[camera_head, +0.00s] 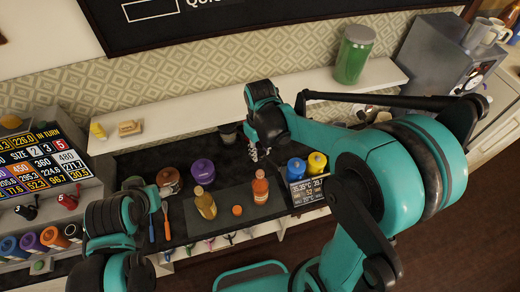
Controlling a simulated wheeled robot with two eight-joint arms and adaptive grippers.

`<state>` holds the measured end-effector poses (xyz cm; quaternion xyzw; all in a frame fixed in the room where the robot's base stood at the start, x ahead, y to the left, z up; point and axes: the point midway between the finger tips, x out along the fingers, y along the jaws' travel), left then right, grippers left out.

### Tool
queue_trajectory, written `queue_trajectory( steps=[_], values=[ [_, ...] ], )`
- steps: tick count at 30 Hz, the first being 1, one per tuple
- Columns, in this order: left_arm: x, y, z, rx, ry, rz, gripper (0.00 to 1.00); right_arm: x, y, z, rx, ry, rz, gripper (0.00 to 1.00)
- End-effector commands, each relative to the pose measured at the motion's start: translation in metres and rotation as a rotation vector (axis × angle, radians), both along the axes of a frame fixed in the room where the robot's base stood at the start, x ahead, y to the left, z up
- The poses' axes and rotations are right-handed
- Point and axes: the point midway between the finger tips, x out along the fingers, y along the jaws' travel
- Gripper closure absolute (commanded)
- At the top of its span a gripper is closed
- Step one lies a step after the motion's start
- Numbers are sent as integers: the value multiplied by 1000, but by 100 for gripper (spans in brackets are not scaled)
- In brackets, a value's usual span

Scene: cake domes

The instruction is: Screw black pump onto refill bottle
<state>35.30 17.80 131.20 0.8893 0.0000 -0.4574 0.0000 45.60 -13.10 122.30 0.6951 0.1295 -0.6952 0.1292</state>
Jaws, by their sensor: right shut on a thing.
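My right gripper (254,152) points down over the back of the dark counter, behind an orange-red bottle (260,190). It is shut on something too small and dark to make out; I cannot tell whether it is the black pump. The orange-red bottle stands upright on a grey mat (231,222), and an amber bottle (205,205) stands upright to its left. I cannot tell which is the refill bottle. A small orange round piece (237,210) lies between them. My left arm is at the lower left; its fingers are hidden.
A purple-lidded jar (202,171) and a brown pot (168,180) stand at the left. Blue (296,168) and yellow (317,162) containers stand behind a small display (307,190) at the right. A white shelf (190,116) runs along the back.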

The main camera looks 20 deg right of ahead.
Motion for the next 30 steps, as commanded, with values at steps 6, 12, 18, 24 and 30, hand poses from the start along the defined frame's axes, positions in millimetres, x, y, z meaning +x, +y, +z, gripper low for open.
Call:
queue_trajectory(
  steps=[6, 12, 18, 24, 30],
  values=[
    [0, 0, -14, 0, 0, 0, 17, 0, 0, -15, 0, 0, -9, 100],
    [0, 0, -33, 0, 0, 0, 17, 0, 0, -37, 0, 0, -8, 100],
    [0, 0, -48, 0, 0, 0, 17, 0, 0, -54, 0, 0, -8, 100],
    [0, 0, -50, 0, 0, 0, 17, 0, 0, -57, 0, 0, -8, 100],
    [0, 0, -50, 0, 0, 0, 17, 0, 0, -56, 0, 0, -8, 100]
  ],
)
